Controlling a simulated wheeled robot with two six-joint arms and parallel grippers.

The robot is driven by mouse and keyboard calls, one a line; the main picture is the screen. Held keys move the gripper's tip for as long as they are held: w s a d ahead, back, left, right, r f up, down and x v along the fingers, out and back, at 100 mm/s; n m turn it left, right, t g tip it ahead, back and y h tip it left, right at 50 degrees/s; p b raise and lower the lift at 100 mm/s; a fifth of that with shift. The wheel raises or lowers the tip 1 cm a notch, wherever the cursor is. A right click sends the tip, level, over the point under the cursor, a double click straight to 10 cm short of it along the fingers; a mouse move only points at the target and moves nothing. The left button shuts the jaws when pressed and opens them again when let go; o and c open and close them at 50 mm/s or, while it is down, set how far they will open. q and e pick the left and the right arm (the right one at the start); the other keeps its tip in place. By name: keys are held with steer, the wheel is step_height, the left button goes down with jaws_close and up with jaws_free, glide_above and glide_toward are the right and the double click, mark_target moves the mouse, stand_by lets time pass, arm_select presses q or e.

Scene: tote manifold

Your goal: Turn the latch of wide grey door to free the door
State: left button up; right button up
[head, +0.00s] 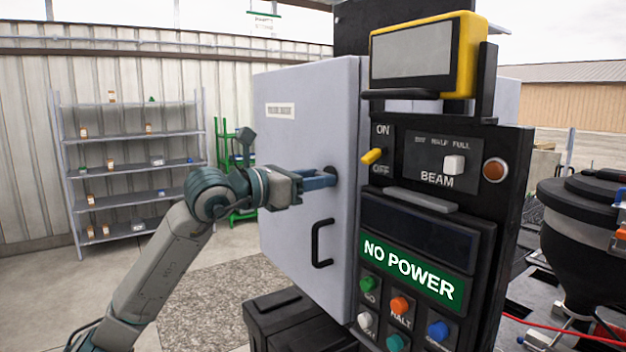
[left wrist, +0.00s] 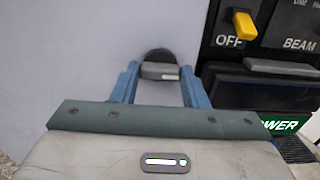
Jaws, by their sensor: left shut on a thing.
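The wide grey door (head: 290,140) is a pale grey cabinet door, closed as far as I can see, with a small label near its top and a black pull handle (head: 321,243) low on its right side. Its latch (left wrist: 160,71) shows in the left wrist view as a grey bar on a dark round base. My left gripper (head: 328,177) reaches it from the left. In the left wrist view its two blue fingers (left wrist: 157,88) stand on either side of the latch bar, shut on it. The fingers hide most of the latch in the head view. My right gripper is not in view.
A black control panel (head: 480,195) with a yellow switch (head: 372,156), buttons and a "NO POWER" screen (head: 411,268) stands just right of the door. A shelf rack (head: 135,195) stands at the back left. A black drum (head: 580,235) is at the right. Floor left of the door is open.

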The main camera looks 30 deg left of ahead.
arm_select(q)
steer(key=m+b, duration=0.2)
steer(key=m, duration=0.2)
steer(key=shift+f, duration=0.1)
steer(key=m+b, duration=0.1)
steer(key=m, duration=0.3)
steer(key=m+b, duration=0.1)
steer(key=m, duration=0.4)
steer(key=shift+m, duration=2.3)
steer(key=o, duration=1)
steer(key=shift+d, duration=0.1)
